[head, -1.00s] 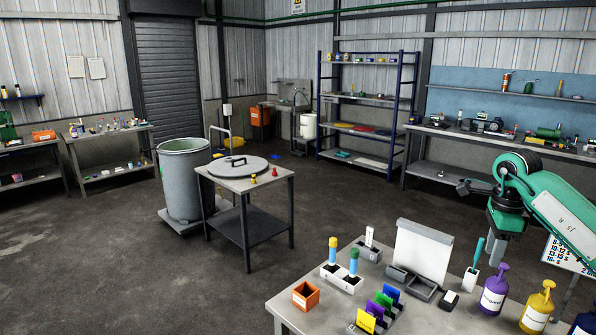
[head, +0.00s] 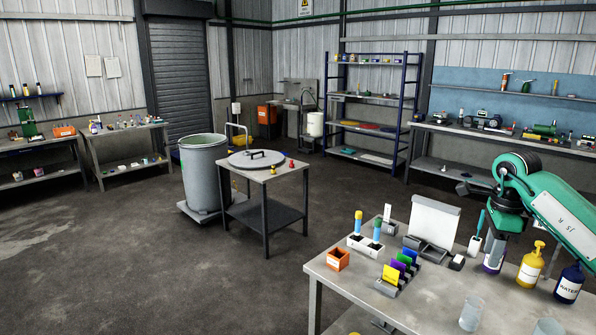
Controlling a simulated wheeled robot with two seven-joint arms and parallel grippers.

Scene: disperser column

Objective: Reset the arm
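My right arm (head: 565,222), green and white, comes in from the right edge above the near workbench (head: 440,300). Its dark gripper (head: 464,188) points left in the air beyond the bench's back edge and looks apart from everything. It is small and dark, so I cannot tell if its fingers are open or shut, and I see nothing held in it. My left arm and gripper are out of view.
The bench holds an orange box (head: 338,260), colored cards (head: 397,270), a white panel (head: 434,220), yellow (head: 531,265) and navy bottles (head: 569,284) and a clear cup (head: 470,313). A small table (head: 262,176) and grey drum (head: 204,170) stand behind. Open floor lies left.

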